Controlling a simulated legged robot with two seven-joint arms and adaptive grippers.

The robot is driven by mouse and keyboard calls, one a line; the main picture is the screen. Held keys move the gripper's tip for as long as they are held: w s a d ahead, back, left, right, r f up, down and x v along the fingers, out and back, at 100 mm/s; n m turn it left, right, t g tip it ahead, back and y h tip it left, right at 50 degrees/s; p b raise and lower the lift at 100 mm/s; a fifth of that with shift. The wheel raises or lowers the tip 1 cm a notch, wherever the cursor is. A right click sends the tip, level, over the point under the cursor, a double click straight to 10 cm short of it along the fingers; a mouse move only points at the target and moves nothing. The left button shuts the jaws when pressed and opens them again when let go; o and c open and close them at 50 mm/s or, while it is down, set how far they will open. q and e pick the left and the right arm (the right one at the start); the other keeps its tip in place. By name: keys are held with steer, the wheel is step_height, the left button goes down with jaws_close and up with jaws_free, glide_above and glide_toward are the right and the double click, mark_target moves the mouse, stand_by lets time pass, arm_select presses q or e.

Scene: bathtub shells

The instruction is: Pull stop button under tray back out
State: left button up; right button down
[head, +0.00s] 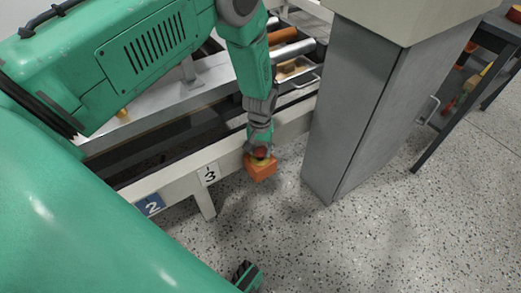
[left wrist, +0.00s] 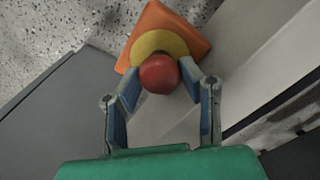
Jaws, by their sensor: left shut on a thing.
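The stop button is a red knob (left wrist: 159,73) on a yellow disc (left wrist: 151,43), set on an orange box (left wrist: 153,17). In the head view the orange box (head: 262,171) is at the beige rail, beside the number 3 plate. My left gripper (head: 260,146) reaches down to it from above. In the left wrist view my left gripper (left wrist: 164,84) has its two fingers on either side of the red knob, shut on it. In the head view the fingers partly hide the knob.
A grey cabinet (head: 354,115) stands close to the right of the button. The beige rail (head: 185,182) carries a 3 plate (head: 208,174) and a blue 2 plate (head: 150,206). A dark shelf (head: 452,105) stands at the right. The speckled floor (head: 330,250) in front is clear.

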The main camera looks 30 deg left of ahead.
arm_select(q)
steer(key=o, duration=1.2)
steer(key=shift+r, duration=0.1)
step_height(320, 180, up, 6)
steer(key=p, duration=0.5)
steer(key=s+d+r+m+p, duration=0.1)
steer(key=s+r+p, duration=0.2)
steer(key=s, duration=0.7)
steer(key=s+d+r+m+p, duration=0.1)
steer(key=s+r, duration=0.4)
steer(key=s, duration=0.5)
steer(key=s+d+r+m+p, duration=0.1)
steer(key=s+r+m+p, duration=0.2)
steer(key=s, duration=0.7)
steer(key=shift+d+r+t+p, duration=0.3)
steer(key=shift+r+p, duration=0.4)
steer(key=shift+p, duration=0.7)
